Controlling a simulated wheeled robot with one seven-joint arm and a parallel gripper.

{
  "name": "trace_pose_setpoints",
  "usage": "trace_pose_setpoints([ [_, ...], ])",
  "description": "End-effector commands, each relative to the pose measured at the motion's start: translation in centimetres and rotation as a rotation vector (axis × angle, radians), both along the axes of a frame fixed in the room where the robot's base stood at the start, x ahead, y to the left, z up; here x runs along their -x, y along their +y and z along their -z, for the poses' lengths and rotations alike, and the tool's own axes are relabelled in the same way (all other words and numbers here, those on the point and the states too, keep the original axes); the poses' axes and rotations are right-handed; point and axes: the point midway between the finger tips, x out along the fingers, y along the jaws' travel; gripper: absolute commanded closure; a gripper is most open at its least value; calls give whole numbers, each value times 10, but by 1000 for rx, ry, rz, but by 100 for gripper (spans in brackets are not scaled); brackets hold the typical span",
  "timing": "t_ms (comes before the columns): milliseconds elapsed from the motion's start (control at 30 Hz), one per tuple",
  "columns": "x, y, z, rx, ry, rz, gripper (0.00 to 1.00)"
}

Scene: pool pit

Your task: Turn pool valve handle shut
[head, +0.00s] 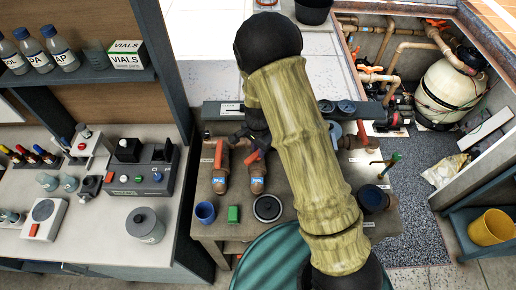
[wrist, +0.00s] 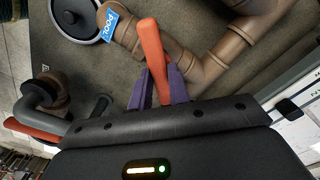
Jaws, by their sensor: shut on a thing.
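The pool valve is a brown pipe fitting with a blue POOL label, seen in the wrist view (wrist: 110,25) and on the bench in the head view (head: 257,186). Its orange-red lever handle (wrist: 152,45) lies at an angle to the labelled pipe; part of it shows in the head view (head: 252,157). My gripper (wrist: 160,80) is shut on this handle, with a purple finger on each side of it. In the head view my arm hides part of the gripper and the bench.
A similar valve with a red handle (head: 218,154) stands just left. A blue cup (head: 205,212), a green block (head: 234,214) and a round dark dish (head: 267,208) are in front. Another red handle (head: 362,133) is right of my arm. The equipment pit with a white tank (head: 448,90) lies beyond.

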Motion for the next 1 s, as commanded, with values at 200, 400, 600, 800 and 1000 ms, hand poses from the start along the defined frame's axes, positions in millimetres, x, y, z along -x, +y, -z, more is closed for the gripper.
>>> trace_pose_setpoints([
  [200, 0, -1, -2, 0, -4, 208, 100],
  [400, 0, -1, -3, 0, -4, 397, 100],
  [600, 1, -2, -3, 1, -6, 573, 100],
  [800, 2, -2, -3, 0, -5, 704, 100],
  [1000, 2, -2, -2, 0, -5, 778, 100],
])
